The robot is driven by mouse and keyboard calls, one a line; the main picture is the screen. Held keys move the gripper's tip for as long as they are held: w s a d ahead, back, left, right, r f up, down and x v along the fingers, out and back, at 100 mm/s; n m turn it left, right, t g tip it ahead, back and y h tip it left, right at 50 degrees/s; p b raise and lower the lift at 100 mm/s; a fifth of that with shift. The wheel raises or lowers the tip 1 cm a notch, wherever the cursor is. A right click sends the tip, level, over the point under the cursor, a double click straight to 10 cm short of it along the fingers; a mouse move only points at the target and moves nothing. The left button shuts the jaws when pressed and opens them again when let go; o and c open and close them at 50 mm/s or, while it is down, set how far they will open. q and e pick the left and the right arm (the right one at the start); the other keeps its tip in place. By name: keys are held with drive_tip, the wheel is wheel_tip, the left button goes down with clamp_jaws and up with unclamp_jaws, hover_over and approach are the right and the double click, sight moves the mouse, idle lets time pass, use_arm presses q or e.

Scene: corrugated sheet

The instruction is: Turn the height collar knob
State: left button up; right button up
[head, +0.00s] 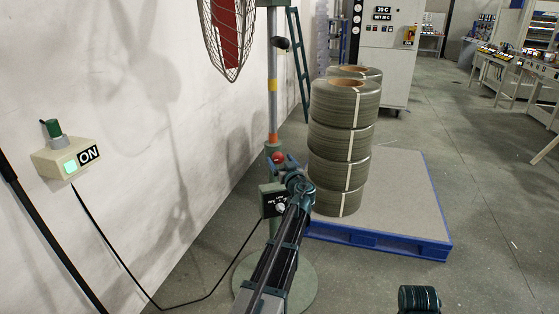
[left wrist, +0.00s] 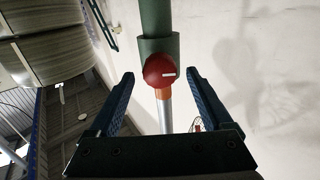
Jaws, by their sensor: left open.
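The height collar knob (head: 278,157) is a round red knob on the green collar (head: 270,147) of the fan's upright pole. My left gripper (head: 285,164) is at the knob in the head view. In the left wrist view its two blue fingers (left wrist: 160,76) are open, one on each side of the knob, with visible gaps. I cannot tell how deep the knob lies between them.
A control box (head: 272,200) with a dial sits on the pole below the collar. The caged fan (head: 228,35) hangs above. Stacked coils (head: 342,150) stand on a blue-edged pallet (head: 420,215) to the right. A wall box (head: 66,158) reading ON is at left, with a cable.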

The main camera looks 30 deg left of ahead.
use_arm(q)
drive_tip(key=shift+w+a, duration=0.45)
drive_tip(key=shift+a, duration=0.05)
drive_tip(key=shift+c, duration=0.3)
clamp_jaws()
